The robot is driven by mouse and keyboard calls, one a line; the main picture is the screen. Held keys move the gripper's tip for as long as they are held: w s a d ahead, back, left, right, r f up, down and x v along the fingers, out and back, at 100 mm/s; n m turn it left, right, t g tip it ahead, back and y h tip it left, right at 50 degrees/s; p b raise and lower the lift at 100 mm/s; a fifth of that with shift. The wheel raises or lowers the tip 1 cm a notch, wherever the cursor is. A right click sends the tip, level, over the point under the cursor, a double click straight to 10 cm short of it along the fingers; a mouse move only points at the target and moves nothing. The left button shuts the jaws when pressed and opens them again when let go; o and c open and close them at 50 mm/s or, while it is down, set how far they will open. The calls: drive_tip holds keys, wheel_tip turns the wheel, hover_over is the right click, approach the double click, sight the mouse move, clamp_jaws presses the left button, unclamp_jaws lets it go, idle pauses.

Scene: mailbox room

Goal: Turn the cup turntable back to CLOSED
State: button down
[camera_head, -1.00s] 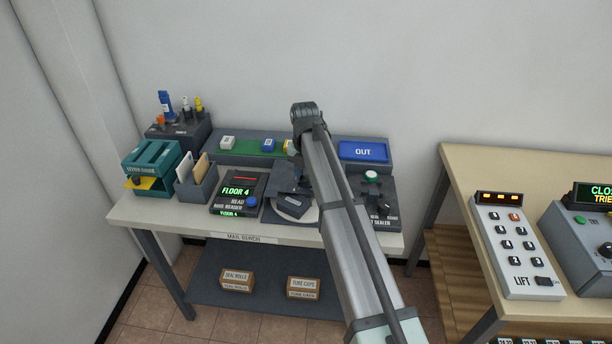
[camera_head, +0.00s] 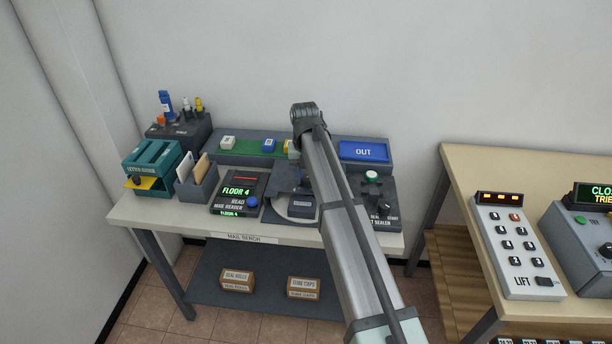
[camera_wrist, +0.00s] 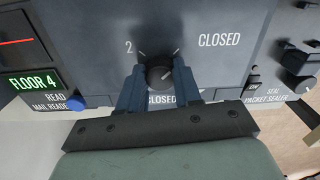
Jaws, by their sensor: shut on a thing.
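The cup turntable's dark round knob (camera_wrist: 159,74) sits in the middle of the wrist view on a grey panel (camera_wrist: 225,70). The panel bears a "2" at the knob's upper left and "CLOSED" at its upper right, each with a tick. A small light mark on the knob appears to point up and right, towards the CLOSED tick. My gripper (camera_wrist: 159,80) is shut on the knob, one blue-grey finger on each side. Another "CLOSED" label shows below the knob, between the fingers. In the head view the turntable's pale disc (camera_head: 271,209) is partly hidden by my arm.
The mail reader (camera_head: 238,192), showing FLOOR 4, stands left of the turntable. The packet sealer (camera_head: 381,200) stands close on its right. Behind are a blue OUT tray (camera_head: 363,150) and a green strip (camera_head: 246,147) with small blocks.

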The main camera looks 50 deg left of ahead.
sight(306, 178)
idle(0.5)
drive_tip(key=c, duration=0.8)
unclamp_jaws()
drive_tip(key=shift+r, duration=0.1)
wheel_tip(306, 178, up, 14)
drive_tip(key=shift+s+f, duration=0.1)
drive_tip(key=shift+f, duration=0.1)
idle(0.3)
